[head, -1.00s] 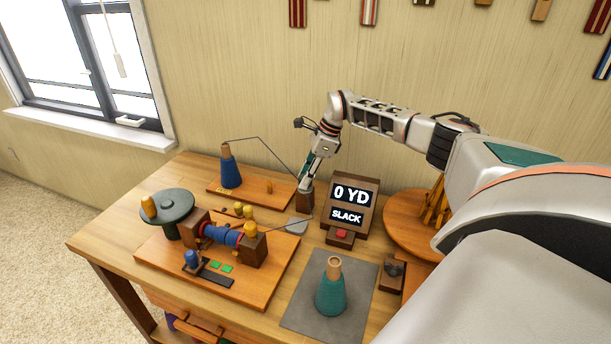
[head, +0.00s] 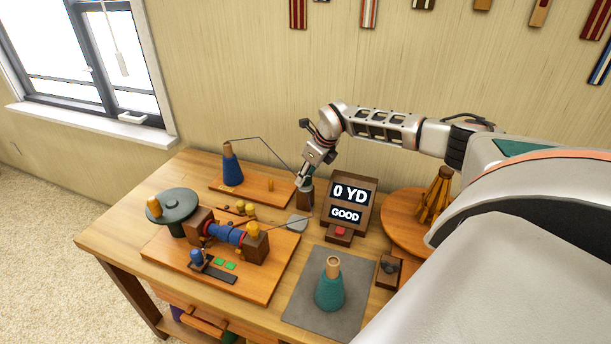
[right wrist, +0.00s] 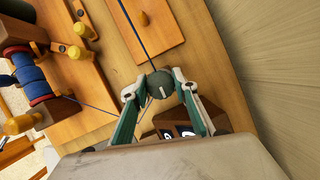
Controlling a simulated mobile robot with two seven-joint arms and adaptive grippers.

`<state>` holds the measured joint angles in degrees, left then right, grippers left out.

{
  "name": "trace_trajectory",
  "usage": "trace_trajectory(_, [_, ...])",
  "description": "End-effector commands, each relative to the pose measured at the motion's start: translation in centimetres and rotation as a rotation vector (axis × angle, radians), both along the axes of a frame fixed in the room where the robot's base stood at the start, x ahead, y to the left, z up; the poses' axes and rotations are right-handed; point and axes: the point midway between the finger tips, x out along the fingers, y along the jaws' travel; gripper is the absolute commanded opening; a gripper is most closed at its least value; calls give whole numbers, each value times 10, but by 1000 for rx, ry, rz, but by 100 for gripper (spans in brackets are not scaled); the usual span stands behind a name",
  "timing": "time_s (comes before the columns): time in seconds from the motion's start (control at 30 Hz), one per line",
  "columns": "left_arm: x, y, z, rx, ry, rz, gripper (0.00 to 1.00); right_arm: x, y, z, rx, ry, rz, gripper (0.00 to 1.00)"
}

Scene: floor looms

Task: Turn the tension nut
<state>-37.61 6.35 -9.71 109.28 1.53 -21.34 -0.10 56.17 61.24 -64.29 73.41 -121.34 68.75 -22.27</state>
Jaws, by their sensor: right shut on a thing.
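The tension nut (right wrist: 160,84) is a dark grey round knob with a pale line across its top, in the right wrist view. It sits on a dark wooden block (head: 305,196) behind the winder, with blue yarn running by it. My right gripper (right wrist: 161,92) is shut on the nut, one fingertip on each side. In the head view my right gripper (head: 306,180) comes down onto the block from above and hides the nut. My left gripper is not in view.
A winder with a blue spool (head: 224,233) stands on a board at left. A blue cone (head: 231,166) stands behind it. A teal cone (head: 330,286) stands on a grey mat in front. A round wooden stand (head: 405,212) is at right.

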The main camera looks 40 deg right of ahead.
Motion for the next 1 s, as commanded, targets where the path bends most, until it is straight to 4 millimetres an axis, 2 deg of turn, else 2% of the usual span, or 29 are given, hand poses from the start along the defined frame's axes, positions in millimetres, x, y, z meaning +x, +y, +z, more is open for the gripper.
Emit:
trace_trajectory(0.63, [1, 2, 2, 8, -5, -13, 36, -1, 0, -1, 1, 3, -56, 7])
trace_trajectory(0.67, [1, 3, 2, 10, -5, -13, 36, -1, 0, -1, 1, 3, -56, 36])
trace_trajectory(0.7, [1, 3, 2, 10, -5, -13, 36, -1, 0, -1, 0, 3, -55, 45])
trace_trajectory(1.0, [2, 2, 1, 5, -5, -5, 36, 0, 0, 0, 0, 1, -54, 45])
